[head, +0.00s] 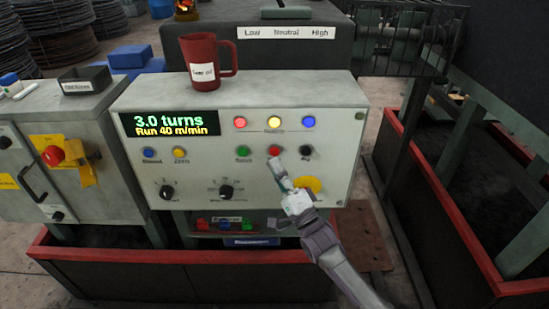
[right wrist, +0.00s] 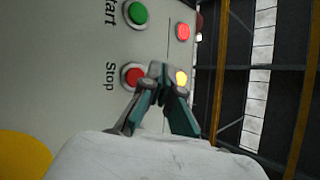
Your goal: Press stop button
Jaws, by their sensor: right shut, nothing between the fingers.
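The red stop button (head: 274,151) is on the front of the grey control panel (head: 285,110), between a green button (head: 244,150) and a black button (head: 306,151). In the right wrist view the stop button (right wrist: 133,77) sits beside its "Stop" label, its edge partly covered by a finger. My right gripper (head: 277,166) is shut and empty, its tips just below the stop button in the head view. In the right wrist view the gripper's tips (right wrist: 159,70) overlap the button's right side; I cannot tell whether they touch it. My left gripper is not in view.
The display (head: 168,124) reads 3.0 turns, Run 40 m/min. Red, yellow and blue lamps line the panel above the buttons. A large yellow round part (head: 310,184) is beside my right gripper. A red mug (head: 202,66) stands on top of the panel.

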